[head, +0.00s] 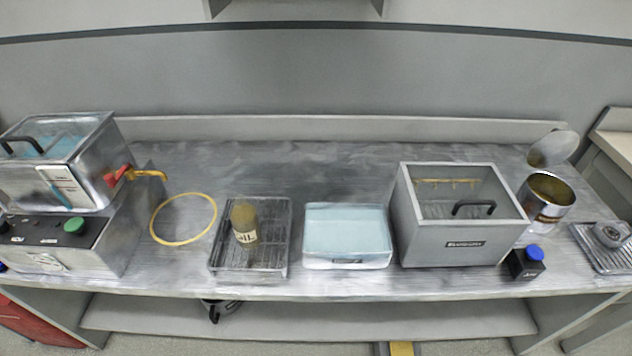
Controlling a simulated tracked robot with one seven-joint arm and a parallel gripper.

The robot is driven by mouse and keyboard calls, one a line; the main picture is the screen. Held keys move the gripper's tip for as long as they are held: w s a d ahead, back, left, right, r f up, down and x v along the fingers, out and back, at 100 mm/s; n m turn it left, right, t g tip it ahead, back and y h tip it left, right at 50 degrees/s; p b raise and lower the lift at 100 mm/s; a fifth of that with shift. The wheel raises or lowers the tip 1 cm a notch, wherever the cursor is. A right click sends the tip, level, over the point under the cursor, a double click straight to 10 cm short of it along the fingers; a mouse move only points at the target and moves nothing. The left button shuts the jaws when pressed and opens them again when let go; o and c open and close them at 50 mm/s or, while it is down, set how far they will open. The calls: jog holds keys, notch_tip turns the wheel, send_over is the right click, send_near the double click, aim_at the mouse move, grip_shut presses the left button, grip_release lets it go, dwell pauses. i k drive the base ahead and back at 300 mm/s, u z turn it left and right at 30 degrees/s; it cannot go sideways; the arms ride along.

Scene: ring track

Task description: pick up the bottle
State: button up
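An amber-brown bottle (244,223) with a pale label reading "OIL" stands on a metal wire rack tray (282,262), left of the middle of the bench. My gripper is not in view.
A metal bench (330,155) carries a steel bath with a red tap (75,165) at the left, a yellow ring (160,239), a pale blue tray (346,232), a grey lidded box (455,250) and an open can (547,198). The bench behind the rack is clear.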

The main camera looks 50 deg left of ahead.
aim_at(244, 215)
jog(key=z, duration=0.5)
jog(key=k, duration=2.8)
jog(key=u, duration=1.05)
jog(key=i, duration=1)
jog(key=u, duration=0.05)
